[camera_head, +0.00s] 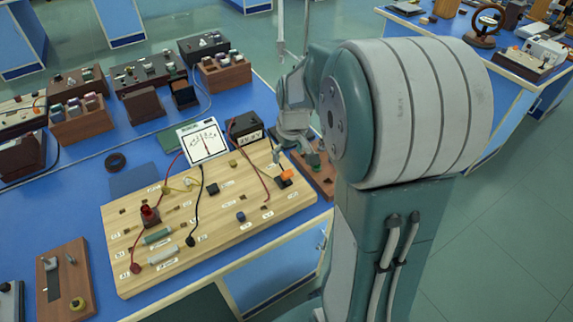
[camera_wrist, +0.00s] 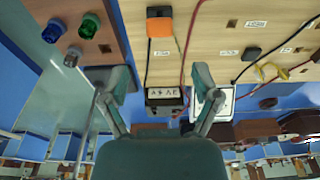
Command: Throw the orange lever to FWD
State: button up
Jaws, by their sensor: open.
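The orange lever (camera_head: 287,174) sits on a dark base at the right end of the light wooden board (camera_head: 230,215). In the wrist view the orange lever (camera_wrist: 160,27) is at the top, ahead of my fingers and between their lines. My gripper (camera_wrist: 163,82) is open and empty, with its two fingers spread apart. In the head view my gripper (camera_head: 294,156) hangs just behind the lever, apart from it. The small labels by the lever are too blurred to read, so I cannot tell which way FWD lies.
A white-faced meter (camera_head: 205,140) and a black box (camera_head: 245,130) stand behind the board. Red and black wires run across it. A wooden block with colored knobs (camera_wrist: 88,25) lies beside the board. Several instruments fill the blue bench's back left.

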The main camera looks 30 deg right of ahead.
jog(key=r, duration=0.3)
jog(key=shift+s+r, duration=0.3)
jog(key=shift+r, duration=0.1)
jog(key=s+a+r+t, duration=0.2)
jog(key=s+a+r, duration=0.2)
jog(key=s+a, duration=0.2)
jog(key=s+a+r+t, duration=0.1)
jog(key=s+a+r, duration=0.3)
jog(key=s, duration=0.7)
jog(key=a, duration=0.2)
jog(key=shift+a+r+t, duration=0.25)
jog(key=shift+a+t, duration=0.05)
jog(key=shift+t, duration=0.1)
